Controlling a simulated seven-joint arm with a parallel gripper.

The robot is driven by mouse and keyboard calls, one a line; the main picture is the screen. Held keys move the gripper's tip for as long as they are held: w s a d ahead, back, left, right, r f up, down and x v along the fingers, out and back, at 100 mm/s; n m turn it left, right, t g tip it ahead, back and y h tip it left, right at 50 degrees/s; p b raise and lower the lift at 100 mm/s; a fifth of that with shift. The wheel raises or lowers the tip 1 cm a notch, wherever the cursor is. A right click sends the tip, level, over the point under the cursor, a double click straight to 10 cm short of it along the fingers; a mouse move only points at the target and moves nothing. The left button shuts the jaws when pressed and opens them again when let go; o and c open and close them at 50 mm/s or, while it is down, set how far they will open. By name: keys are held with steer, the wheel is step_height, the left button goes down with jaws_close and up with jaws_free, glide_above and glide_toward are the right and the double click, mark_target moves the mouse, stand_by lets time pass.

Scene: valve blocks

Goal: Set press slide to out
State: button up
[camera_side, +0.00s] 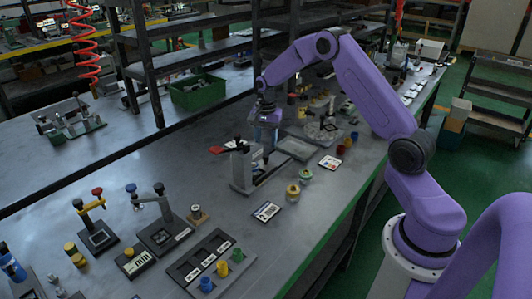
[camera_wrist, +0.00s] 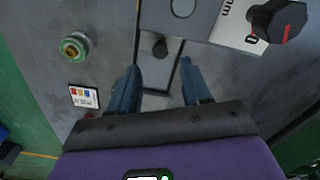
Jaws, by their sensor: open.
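The press (camera_side: 242,172) is a grey upright stand with a dark top and a red lever on the bench in the side view. In the wrist view its grey head (camera_wrist: 205,18) carries a white scale plate and a black knob with a red mark. A narrow track with a small dark knob (camera_wrist: 160,47), which looks like the slide's, runs below the head. My gripper (camera_wrist: 158,68) points down over this track, with its blue fingers apart on either side and nothing held. In the side view my gripper (camera_side: 266,138) is just right of the press; its fingertips are hard to make out.
A yellow-green ringed part (camera_side: 293,191) and a white card (camera_side: 266,211) lie in front of the press. A grey tray (camera_side: 297,149) and a colour card (camera_side: 330,162) lie to its right. Lever fixtures (camera_side: 162,232) stand at the front left.

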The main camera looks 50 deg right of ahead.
mark_target(266, 156)
step_height(266, 156, down, 6)
steer(key=shift+r, duration=0.1)
stand_by(0.4)
jaws_close()
